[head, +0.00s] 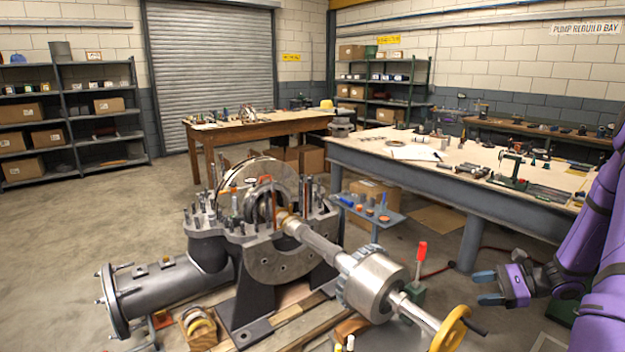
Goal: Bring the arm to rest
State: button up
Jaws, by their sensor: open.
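My gripper (494,289) is at the right side of the head view, at the end of my purple arm (588,225). Its jaws are open, point left and hold nothing. The split pump casing (285,258) stands in the middle on wooden beams, with its upper side open and several upright studs on its flange. A shaft (318,243) with a metal coupling hub (373,282) runs from the casing toward the lower right. My gripper is to the right of the hub and apart from it.
A yellow handwheel (450,330) is at the shaft's near end. A red-handled tool (421,251) stands between the hub and my gripper. A long workbench (470,200) with tools is behind my gripper. Shelves (70,120) line the back wall. The floor at left is clear.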

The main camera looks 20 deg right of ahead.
jog(key=s+a+r+n+g+h, duration=0.2)
jog(key=a+r+n+g+h, duration=0.4)
jog(key=a+r+n, duration=0.9)
jog(key=s+a+r+n+t+h, duration=0.2)
jog(key=s+a+r+h, duration=0.1)
jog(key=s+a+r, duration=0.3)
jog(key=s+a+r+n+t+h, duration=0.1)
jog(key=s+a+r+n+h, duration=0.2)
jog(key=s+a+r, duration=0.4)
notch_tip(320, 180, up, 4)
jog(key=s, duration=0.2)
jog(key=shift+s+r+t, duration=0.25)
jog(key=shift+s+t, duration=0.1)
jog(key=shift+t, duration=0.05)
